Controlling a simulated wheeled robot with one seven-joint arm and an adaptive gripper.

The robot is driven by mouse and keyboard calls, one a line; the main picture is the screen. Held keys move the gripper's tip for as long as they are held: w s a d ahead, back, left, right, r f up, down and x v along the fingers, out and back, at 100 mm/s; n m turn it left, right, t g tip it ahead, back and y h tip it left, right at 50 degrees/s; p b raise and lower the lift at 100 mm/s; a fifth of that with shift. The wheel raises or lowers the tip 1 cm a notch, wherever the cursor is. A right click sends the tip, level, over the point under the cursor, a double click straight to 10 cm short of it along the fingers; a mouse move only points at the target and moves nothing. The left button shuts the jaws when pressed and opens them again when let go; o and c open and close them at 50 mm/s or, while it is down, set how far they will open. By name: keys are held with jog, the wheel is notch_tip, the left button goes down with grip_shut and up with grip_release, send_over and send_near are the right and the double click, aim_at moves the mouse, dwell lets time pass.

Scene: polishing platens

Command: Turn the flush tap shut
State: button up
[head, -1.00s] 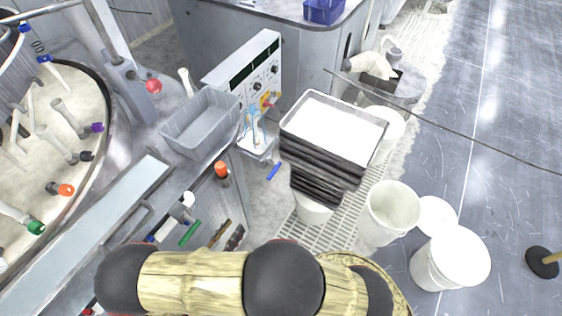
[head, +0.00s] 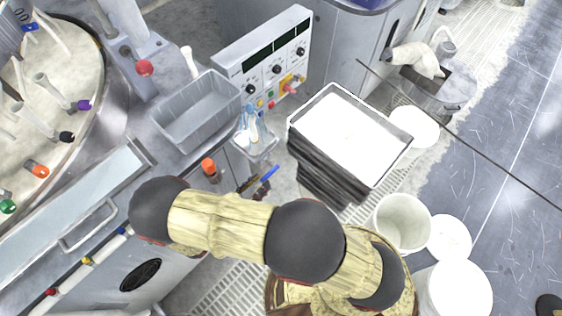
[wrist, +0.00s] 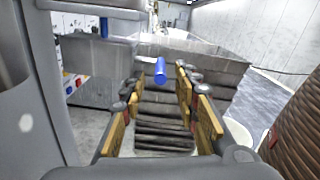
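A blue handle (head: 268,174), which looks like the flush tap's lever, stands out beside the machine's front, below the grey bin. In the wrist view the blue handle (wrist: 160,71) is in line with the gap between my fingers, near the tips. My gripper (head: 256,187) is close to it in the head view, partly hidden by my arm. In the wrist view my gripper (wrist: 158,98) is open, with ochre pads on both fingers and nothing held. I cannot tell whether a finger touches the handle. The tap's body is not clearly visible.
A stack of dark trays (head: 318,178) with a white top stands just beyond the handle. An orange-capped fitting (head: 209,168) and a grey bin (head: 196,112) are to the left. White buckets (head: 402,222) stand at the right, with open floor beyond.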

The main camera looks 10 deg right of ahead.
aim_at(274, 169)
jog(key=x, duration=0.7)
jog(key=shift+w+d+b, duration=0.2)
jog(key=shift+d+b, duration=0.1)
jog(key=shift+b, duration=0.1)
jog(key=c, duration=0.3)
jog(key=c, duration=0.4)
grip_shut()
